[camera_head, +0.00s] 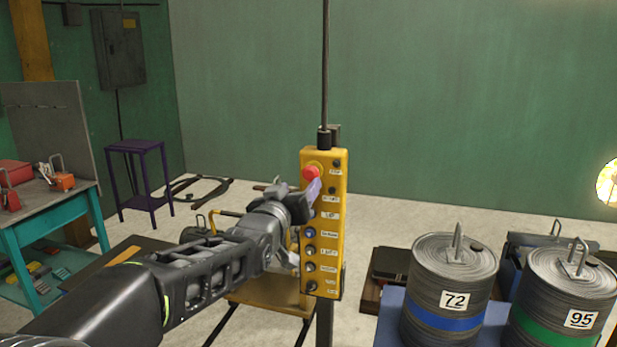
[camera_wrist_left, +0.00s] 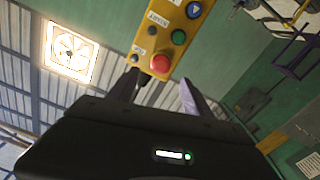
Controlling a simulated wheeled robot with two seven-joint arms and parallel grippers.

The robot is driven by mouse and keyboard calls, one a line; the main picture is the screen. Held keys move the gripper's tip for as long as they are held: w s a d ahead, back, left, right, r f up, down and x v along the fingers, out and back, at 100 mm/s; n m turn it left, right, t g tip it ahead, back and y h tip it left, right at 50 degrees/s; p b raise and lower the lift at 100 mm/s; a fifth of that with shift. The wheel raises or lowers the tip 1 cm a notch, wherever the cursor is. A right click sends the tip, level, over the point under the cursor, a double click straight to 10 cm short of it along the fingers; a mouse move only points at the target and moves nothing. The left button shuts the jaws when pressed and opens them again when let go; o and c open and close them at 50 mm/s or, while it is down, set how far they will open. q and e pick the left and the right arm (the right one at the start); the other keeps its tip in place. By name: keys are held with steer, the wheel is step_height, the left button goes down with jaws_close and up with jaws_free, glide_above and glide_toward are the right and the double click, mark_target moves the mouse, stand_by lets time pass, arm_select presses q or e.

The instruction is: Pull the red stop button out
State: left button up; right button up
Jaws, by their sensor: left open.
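The red stop button (camera_head: 311,173) sits near the top of a yellow control box (camera_head: 334,240) that hangs upright on a dark rod. My left gripper (camera_head: 306,192) is in front of the box, close to the button and just below it in the head view. In the left wrist view the red button (camera_wrist_left: 160,64) lies beyond and between the two spread fingertips (camera_wrist_left: 155,85), with a gap that looks clear of both. The left gripper is open and holds nothing. My right gripper is not in view.
Two grey drums (camera_head: 446,290) marked 72 and 95 stand at the lower right. A teal workbench (camera_head: 45,215) with tools is at the left, with a purple stool (camera_head: 140,150) beyond it. A green wall is behind the box.

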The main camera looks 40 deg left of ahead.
mark_target(309, 175)
arm_select(q)
steer(key=p+x, duration=0.2)
steer(key=x, duration=0.4)
steer(key=shift+w+a+r, duration=0.1)
steer(key=shift+w+a, duration=0.15)
steer(key=shift+w+a+p, duration=0.1)
steer(key=shift+w+p, duration=0.2)
steer(key=shift+w, duration=0.1)
jaws_close()
stand_by(0.4)
